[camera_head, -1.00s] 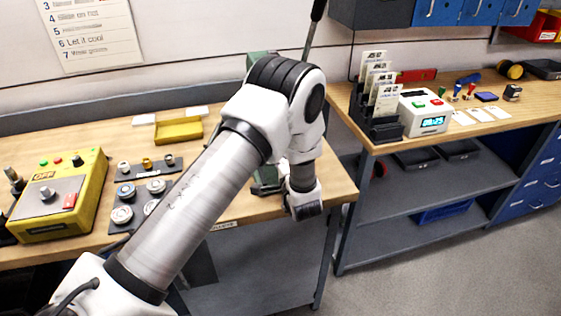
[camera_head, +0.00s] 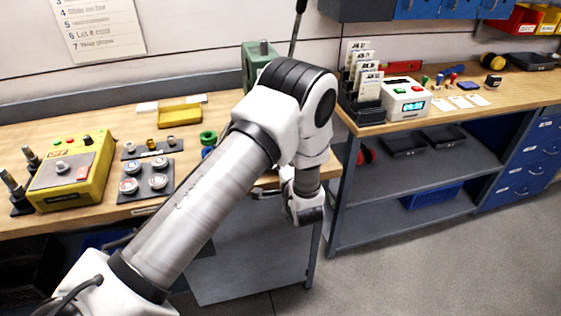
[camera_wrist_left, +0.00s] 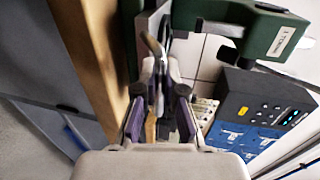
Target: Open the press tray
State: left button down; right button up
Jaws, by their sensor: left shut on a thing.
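The green press (camera_head: 257,52) stands at the back of the left bench, mostly hidden behind my left arm. In the left wrist view, its green body (camera_wrist_left: 252,32) bears a white label. My left gripper (camera_wrist_left: 160,105) is shut on a grey curved handle (camera_wrist_left: 152,46) beside the press and the wooden bench edge. I take this handle to be the press tray's, but the tray itself cannot be made out clearly. In the head view, my left arm's wrist hangs at the bench's right front corner and its fingertips are hidden. My right gripper is not in view.
The left bench holds a yellow control box (camera_head: 72,172), a grey holder of round parts (camera_head: 146,181) and a yellow tray (camera_head: 179,115). The right bench (camera_head: 440,116) carries a white timer box (camera_head: 405,99). Open floor (camera_head: 420,265) lies in front.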

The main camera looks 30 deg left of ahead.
pick_arm(q)
jog(key=shift+w+a+f, duration=0.1)
jog(key=shift+w+a, duration=0.1)
jog(key=c, duration=1.5)
grip_release()
jog(key=shift+s+d, duration=0.1)
jog(key=shift+d, duration=0.1)
jog(key=shift+c, duration=0.2)
jog(key=v, duration=0.7)
jog(key=shift+s, duration=0.2)
jog(key=shift+d, duration=0.15)
